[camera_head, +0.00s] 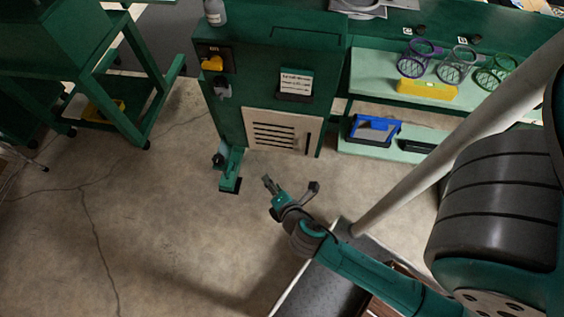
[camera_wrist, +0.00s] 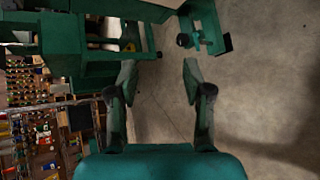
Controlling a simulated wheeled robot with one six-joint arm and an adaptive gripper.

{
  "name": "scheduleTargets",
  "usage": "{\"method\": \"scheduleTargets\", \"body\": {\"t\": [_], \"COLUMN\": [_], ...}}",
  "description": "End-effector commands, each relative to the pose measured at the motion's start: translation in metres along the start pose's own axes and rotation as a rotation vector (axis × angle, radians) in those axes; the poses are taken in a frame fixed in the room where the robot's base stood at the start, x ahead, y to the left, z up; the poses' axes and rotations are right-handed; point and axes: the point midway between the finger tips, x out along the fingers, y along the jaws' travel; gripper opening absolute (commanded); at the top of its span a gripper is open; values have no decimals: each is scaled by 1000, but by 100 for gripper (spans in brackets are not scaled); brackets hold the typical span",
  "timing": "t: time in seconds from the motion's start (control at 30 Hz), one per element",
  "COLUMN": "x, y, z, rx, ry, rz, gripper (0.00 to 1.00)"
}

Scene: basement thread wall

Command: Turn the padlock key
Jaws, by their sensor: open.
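A small grey fitting (camera_head: 221,88), possibly the padlock, hangs on the front of the green cabinet (camera_head: 265,70), at its left side. It sits below a yellow knob (camera_head: 212,63) on a dark plate. It is too small to make out a key. My gripper (camera_head: 270,186) is out over the floor, below and in front of the cabinet, well apart from the grey fitting. In the wrist view my gripper (camera_wrist: 160,72) is open, with nothing between its two fingers. The padlock and key cannot be made out in the wrist view.
A green foot-like bracket (camera_head: 231,170) stands on the floor at the cabinet's lower left; it also shows in the wrist view (camera_wrist: 205,35). A pale louvred panel (camera_head: 281,132) is low on the cabinet. Shelves (camera_head: 370,82) stand right. A green bench (camera_head: 115,75) is left. Floor between is clear.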

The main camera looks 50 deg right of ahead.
Motion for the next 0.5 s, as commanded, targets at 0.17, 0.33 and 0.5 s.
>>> {"method": "scheduleTargets", "body": {"t": [0.17, 0.33, 0.5], "x": [-16, -22, -22], "y": [-8, -10, -10], "z": [-3, -5, -5], "rx": [96, 136, 141], "ry": [52, 73, 76], "rz": [1, 1, 2], "gripper": [50, 50, 50]}}
